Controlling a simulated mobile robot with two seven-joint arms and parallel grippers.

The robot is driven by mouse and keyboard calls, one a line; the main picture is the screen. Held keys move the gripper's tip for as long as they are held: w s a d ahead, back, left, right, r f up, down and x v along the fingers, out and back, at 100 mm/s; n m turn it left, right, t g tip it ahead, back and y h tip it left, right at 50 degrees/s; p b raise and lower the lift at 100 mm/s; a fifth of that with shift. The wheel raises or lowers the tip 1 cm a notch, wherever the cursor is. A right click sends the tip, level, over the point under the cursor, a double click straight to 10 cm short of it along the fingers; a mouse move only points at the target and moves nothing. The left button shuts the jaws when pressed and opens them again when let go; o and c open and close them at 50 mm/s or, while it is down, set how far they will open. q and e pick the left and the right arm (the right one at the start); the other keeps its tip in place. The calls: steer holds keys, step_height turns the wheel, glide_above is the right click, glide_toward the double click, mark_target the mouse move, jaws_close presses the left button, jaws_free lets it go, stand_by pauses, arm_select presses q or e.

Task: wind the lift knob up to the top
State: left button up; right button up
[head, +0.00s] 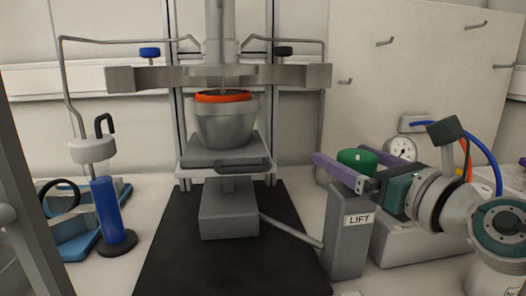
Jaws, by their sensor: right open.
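The green lift knob (357,160) sits on top of a grey post (348,230) labelled LIFT. A white mark shows on the knob's top. My right gripper (354,149) comes in from the right with its two purple fingers spread, one on the near side of the knob and one on the far side. The near finger hides the knob's lower part, and I cannot tell whether either finger touches it. A grey vessel (226,125) with an orange ring stands on the lift platform (222,150), under the wide crossbar (165,77). My left gripper is not in view.
A rod joins the post to the lift's base block (229,213) on a black mat (165,262). A blue cylinder (107,210) and blue trays stand at left. A pressure gauge (401,149) and hoses are behind my right gripper. A pegboard stands behind.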

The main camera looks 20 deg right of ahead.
steer(key=shift+w, duration=0.9)
